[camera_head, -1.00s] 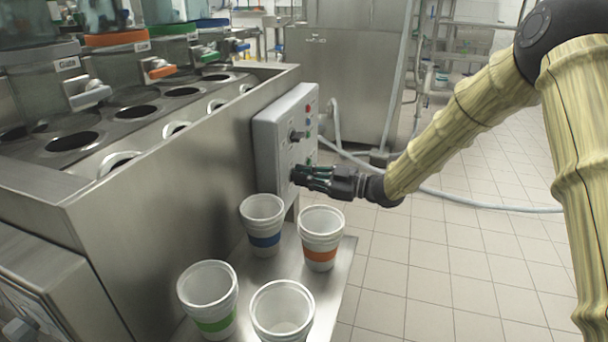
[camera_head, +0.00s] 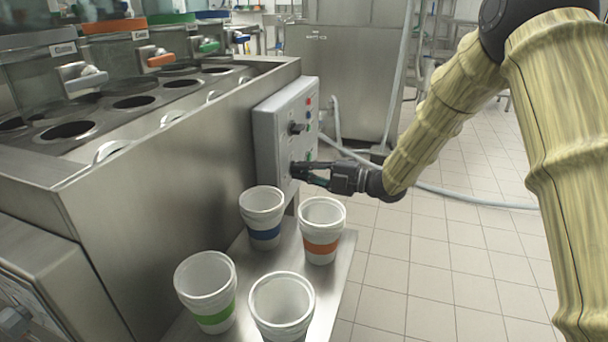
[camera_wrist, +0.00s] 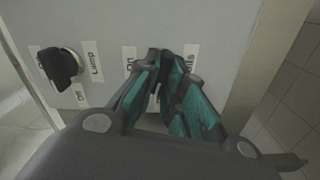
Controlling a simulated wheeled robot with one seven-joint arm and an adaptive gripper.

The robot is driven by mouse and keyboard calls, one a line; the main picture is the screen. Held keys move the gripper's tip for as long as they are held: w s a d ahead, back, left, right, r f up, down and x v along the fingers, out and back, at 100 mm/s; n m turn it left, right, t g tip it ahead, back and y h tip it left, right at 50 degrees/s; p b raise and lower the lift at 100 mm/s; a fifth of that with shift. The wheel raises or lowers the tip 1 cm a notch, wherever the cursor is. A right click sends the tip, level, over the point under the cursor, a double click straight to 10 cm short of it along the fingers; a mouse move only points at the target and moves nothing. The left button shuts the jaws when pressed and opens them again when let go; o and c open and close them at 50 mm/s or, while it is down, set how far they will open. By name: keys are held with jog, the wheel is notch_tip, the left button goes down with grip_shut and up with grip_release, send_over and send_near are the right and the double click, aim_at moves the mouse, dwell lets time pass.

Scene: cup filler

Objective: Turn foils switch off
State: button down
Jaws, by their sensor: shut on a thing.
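The grey control panel (camera_head: 272,142) is on the end of the steel machine. My gripper (camera_head: 297,170) reaches it from the right, its fingertips at the lower part of the panel face. In the wrist view my gripper (camera_wrist: 170,56) has its teal-padded fingers closed together on the foils switch. That switch's knob is hidden between the fingers. A partly covered label (camera_wrist: 190,62) ending in "ils" is to the right of the fingertips, and an "On" label (camera_wrist: 128,58) is to the left. I cannot tell which way the foils switch points.
Below my gripper, a steel shelf (camera_head: 344,262) holds several white cups, such as the orange-banded cup (camera_head: 321,230). A hose (camera_head: 470,198) runs behind.

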jog(key=shift+f+n+b, duration=0.1)
jog(key=shift+n+b, duration=0.5)
jog(key=shift+n, duration=0.8)
jog(key=c, duration=1.5)
grip_release()
jog(key=shift+d, duration=0.1)
jog(key=v, duration=1.2)
